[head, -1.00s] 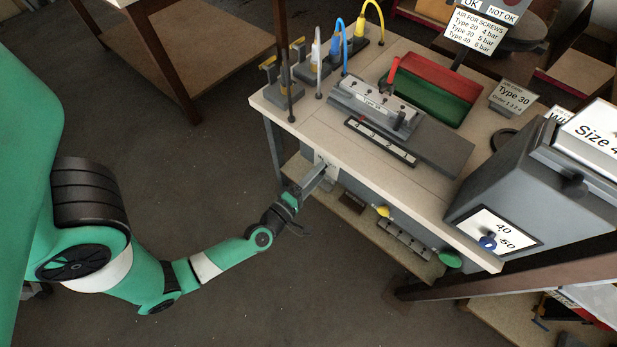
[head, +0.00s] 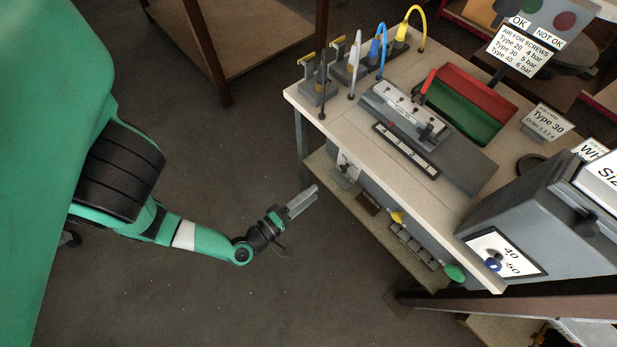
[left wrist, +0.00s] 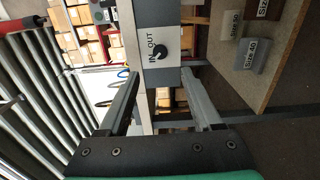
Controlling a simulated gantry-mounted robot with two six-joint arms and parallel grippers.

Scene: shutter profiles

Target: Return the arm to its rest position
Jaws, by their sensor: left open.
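My left gripper (head: 303,200) hangs over the floor in front of the workbench (head: 330,130), clear of its front edge. In the left wrist view its two fingers (left wrist: 163,92) are spread apart with nothing between them. Beyond the fingers is a white IN/OUT panel (left wrist: 159,46) with a dark knob, on the bench front. My left arm (head: 205,240) is bent, coming in from the left. My right gripper does not show.
On the bench are a grey fixture (head: 405,112), a red and green tray (head: 470,95) and a grey box with a dial (head: 550,220). A lower shelf (head: 325,175) juts out below. Open floor (head: 200,300) lies around my left arm.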

